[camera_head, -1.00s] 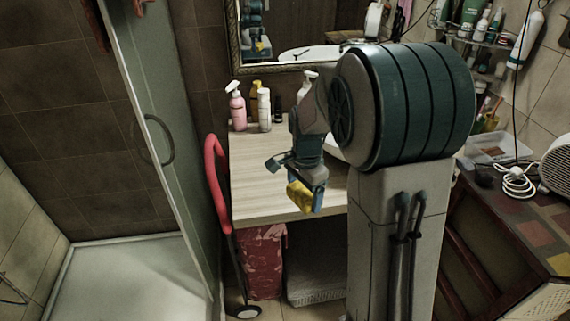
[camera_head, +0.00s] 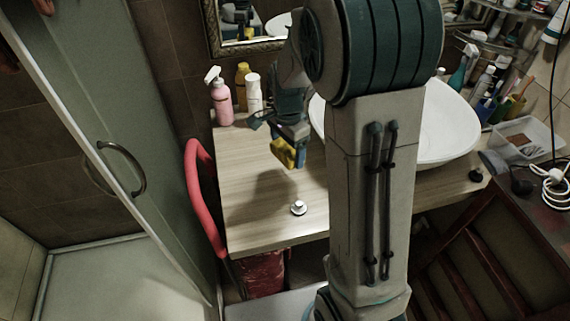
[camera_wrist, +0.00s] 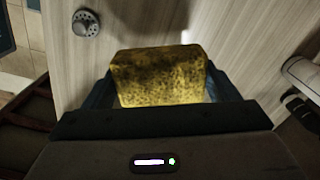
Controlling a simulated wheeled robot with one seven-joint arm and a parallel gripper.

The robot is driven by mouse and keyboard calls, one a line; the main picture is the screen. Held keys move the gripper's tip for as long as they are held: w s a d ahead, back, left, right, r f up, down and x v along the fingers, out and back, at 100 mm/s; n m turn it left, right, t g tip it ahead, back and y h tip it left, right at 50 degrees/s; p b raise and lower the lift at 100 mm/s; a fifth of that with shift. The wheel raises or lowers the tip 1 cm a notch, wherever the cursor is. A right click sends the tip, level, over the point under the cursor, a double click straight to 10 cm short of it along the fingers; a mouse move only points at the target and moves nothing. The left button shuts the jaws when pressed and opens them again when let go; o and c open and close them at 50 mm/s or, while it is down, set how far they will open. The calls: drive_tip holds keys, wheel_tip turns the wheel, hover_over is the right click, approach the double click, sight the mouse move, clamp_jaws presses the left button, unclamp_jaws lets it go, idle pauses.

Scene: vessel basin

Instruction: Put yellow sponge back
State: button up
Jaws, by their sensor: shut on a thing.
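The yellow sponge (camera_head: 284,152) is held at the end of my arm, above the light wooden counter (camera_head: 262,188). My gripper (camera_head: 290,150) is shut on it. In the wrist view the speckled yellow sponge (camera_wrist: 160,78) sits between the two fingers, with wood grain behind it. In the head view the sponge seems to be above the counter surface, and a shadow lies below and left of it. Part of the sponge is hidden by the gripper.
A pink spray bottle (camera_head: 221,103), a yellow bottle (camera_head: 242,85) and a white bottle (camera_head: 254,93) stand at the counter's back left. A small round metal piece (camera_head: 298,208) lies near the front. A white basin (camera_head: 445,130) is right. A red handle (camera_head: 203,200) borders the left edge.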

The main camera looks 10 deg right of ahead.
sight(288, 149)
wheel_tip(288, 149, down, 8)
drive_tip(key=shift+s+r+p, duration=0.1)
drive_tip(key=shift+p, duration=0.2)
drive_tip(key=o, duration=0.8)
drive_tip(key=shift+f, duration=0.2)
wheel_tip(288, 149, up, 12)
drive_tip(key=shift+f+b, duration=0.2)
drive_tip(key=shift+b, duration=0.1)
drive_tip(key=shift+s+r, duration=0.2)
drive_tip(key=shift+r, duration=0.4)
drive_tip(key=s+r+n+t, duration=0.1)
drive_tip(key=s+r+n, duration=0.1)
drive_tip(key=s+n, duration=0.2)
drive_tip(key=s+r+n+t, duration=0.1)
drive_tip(key=s+r+n, duration=0.1)
drive_tip(key=s+n, duration=0.3)
drive_tip(key=s+r+n+t, duration=0.1)
drive_tip(key=s+n, duration=0.3)
drive_tip(key=s, duration=0.5)
drive_tip(key=shift+s+r+n, duration=0.4)
drive_tip(key=shift+r, duration=0.2)
